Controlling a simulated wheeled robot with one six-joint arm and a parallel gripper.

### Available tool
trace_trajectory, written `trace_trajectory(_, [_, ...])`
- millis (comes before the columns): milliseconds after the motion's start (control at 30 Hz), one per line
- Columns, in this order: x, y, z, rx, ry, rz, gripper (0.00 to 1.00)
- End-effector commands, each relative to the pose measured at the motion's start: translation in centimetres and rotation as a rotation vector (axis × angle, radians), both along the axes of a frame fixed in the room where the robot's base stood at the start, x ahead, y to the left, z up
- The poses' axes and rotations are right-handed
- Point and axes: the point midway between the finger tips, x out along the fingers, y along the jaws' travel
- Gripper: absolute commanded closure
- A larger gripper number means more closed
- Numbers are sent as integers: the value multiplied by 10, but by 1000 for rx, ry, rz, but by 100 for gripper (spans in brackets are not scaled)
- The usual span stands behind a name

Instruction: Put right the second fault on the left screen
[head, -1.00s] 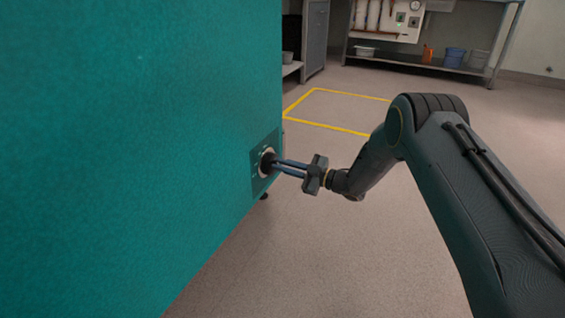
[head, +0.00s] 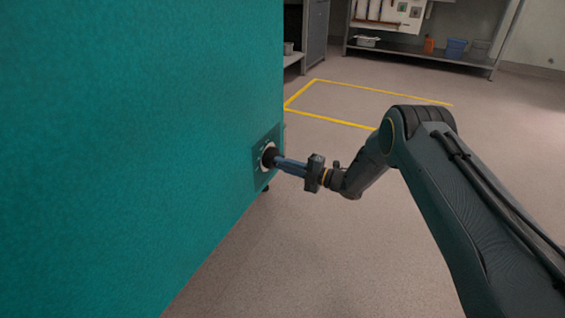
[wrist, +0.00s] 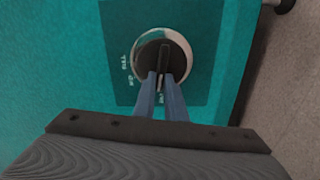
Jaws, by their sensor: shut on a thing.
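A round dark knob (head: 268,157) with a pale ring sits on a darker plate (head: 259,173) low on the side of a teal cabinet (head: 150,120), near its edge. In the wrist view the knob (wrist: 148,54) has a raised dark bar, standing nearly upright in the picture. My gripper (head: 279,162) is shut on this bar, one blue finger on each side; it also shows in the wrist view (wrist: 162,78). White lettering is left of the knob, one word reading like "FULL"; another mark below is partly hidden by the fingers. No screen is in view.
Grey floor (head: 330,250) is open right of the cabinet. A yellow outline (head: 330,119) marks the floor behind my gripper. A shelf (head: 420,58) with an orange container (head: 428,45) and blue container (head: 456,47) stands at the back. A cabinet foot (head: 265,188) shows below the plate.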

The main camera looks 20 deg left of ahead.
Motion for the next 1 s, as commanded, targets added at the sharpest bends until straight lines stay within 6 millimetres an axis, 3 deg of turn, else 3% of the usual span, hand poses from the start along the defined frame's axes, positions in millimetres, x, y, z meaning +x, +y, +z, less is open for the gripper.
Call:
trace_trajectory(400, [0, -2, -4, -15, -154, -3, 100])
trace_trajectory(900, [1, -2, -5, -16, -169, -3, 100])
trace_trajectory(933, [1, -2, -5, -16, -169, -4, 84])
trace_trajectory(1000, [1, -2, -5, -16, -169, -3, 72])
